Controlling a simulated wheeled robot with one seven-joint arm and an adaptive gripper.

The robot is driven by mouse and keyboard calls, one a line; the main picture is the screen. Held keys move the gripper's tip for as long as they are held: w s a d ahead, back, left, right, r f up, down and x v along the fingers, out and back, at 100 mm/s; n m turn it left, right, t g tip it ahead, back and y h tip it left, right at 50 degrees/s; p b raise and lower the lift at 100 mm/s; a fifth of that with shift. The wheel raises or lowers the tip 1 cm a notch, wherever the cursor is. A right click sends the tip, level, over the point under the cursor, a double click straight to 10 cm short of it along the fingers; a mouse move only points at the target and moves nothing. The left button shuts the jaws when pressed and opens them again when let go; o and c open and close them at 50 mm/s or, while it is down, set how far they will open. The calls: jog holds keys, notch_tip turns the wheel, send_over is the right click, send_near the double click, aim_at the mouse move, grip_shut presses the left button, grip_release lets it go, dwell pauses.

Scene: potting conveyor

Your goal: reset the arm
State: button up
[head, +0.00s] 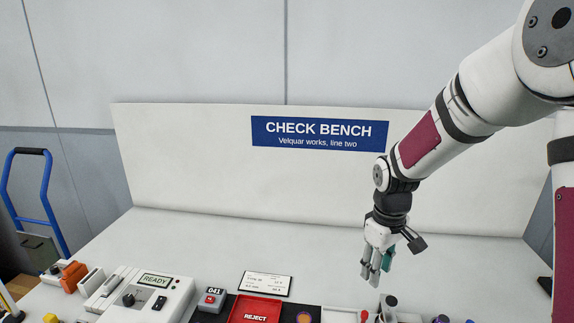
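My gripper (376,272) hangs from my arm at the right of the head view, pointing down above the white bench (310,242). Its grey fingers and a teal part show from an angle. I cannot tell how far apart the fingertips are, and I see no object clearly held. My arm comes in from the upper right, bent at the wrist. Below the gripper, small items with dark round tops (390,301) stand near the picture's lower edge, partly cut off.
A white device reading READY (155,281), a 041 unit (212,298), a red REJECT tray (273,303) and a white card (265,284) line the front. A CHECK BENCH panel (190,150) stands behind. A blue trolley (47,205) is at left. The bench's back strip is clear.

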jog(key=s+a+r+m+t, duration=0.2)
jog(key=s+r+m, duration=0.1)
jog(key=s+r, duration=0.6)
jog(key=s+a+r+m+t, duration=0.2)
jog(key=s+r, duration=0.7)
jog(key=s, duration=0.5)
jog(key=shift+r+m+t, duration=0.4)
jog(key=shift+m+t, duration=0.1)
